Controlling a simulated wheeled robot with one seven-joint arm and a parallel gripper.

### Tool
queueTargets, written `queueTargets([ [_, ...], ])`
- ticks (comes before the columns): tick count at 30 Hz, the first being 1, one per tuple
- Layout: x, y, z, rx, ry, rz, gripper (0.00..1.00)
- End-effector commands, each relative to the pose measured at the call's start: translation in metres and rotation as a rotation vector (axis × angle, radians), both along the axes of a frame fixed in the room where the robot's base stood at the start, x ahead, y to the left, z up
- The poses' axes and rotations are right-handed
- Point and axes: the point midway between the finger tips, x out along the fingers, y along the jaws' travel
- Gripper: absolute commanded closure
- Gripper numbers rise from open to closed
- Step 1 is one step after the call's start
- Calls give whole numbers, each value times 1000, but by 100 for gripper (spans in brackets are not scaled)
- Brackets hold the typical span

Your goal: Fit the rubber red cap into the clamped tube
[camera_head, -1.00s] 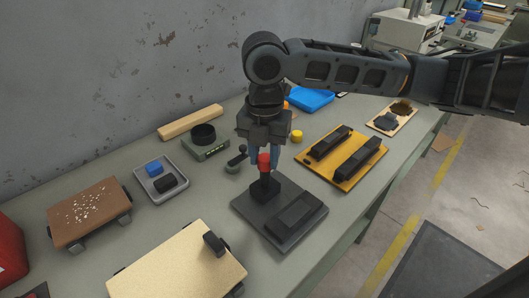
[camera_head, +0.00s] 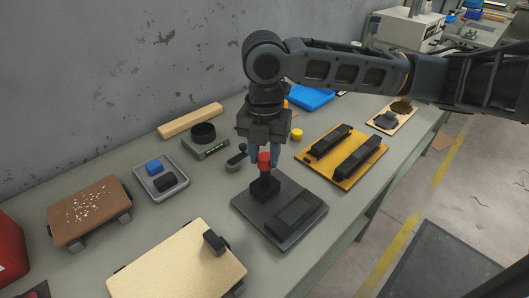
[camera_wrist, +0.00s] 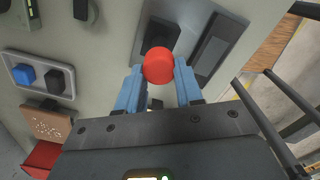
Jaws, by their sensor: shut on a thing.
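The red cap (camera_head: 264,158) is between the blue fingers of my gripper (camera_head: 264,153), which is shut on it. In the wrist view the round top of the cap (camera_wrist: 158,65) shows between the fingertips of my gripper (camera_wrist: 159,74). The cap is directly above a black clamp block (camera_head: 264,188) on a dark grey base plate (camera_head: 253,208). In the wrist view the clamp block (camera_wrist: 161,34) shows just beyond the cap. I cannot make out the tube itself, nor tell whether the cap touches it.
A long black block (camera_head: 296,213) lies on the same plate. A yellow board (camera_head: 337,168) with two black bars is to the right. A grey tray (camera_head: 140,170), a pale board (camera_head: 170,272) and a small dark lever piece (camera_head: 234,165) are to the left. Grey bench shows between them.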

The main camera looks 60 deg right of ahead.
Motion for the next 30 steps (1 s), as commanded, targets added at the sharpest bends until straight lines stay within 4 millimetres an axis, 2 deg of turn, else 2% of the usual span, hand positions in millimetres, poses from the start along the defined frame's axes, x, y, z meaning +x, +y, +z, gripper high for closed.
queueTargets([
  [6, 0, 0, 0, 0, 0, 0, 92],
  [7, 0, 0, 0, 0, 0, 0, 62],
  [15, 0, 0, 0, 0, 0, 0, 36],
  [24, 0, 0, 3, -1, 0, 0, 35],
  [30, 0, 0, 27, -1, -3, 1, 35],
])
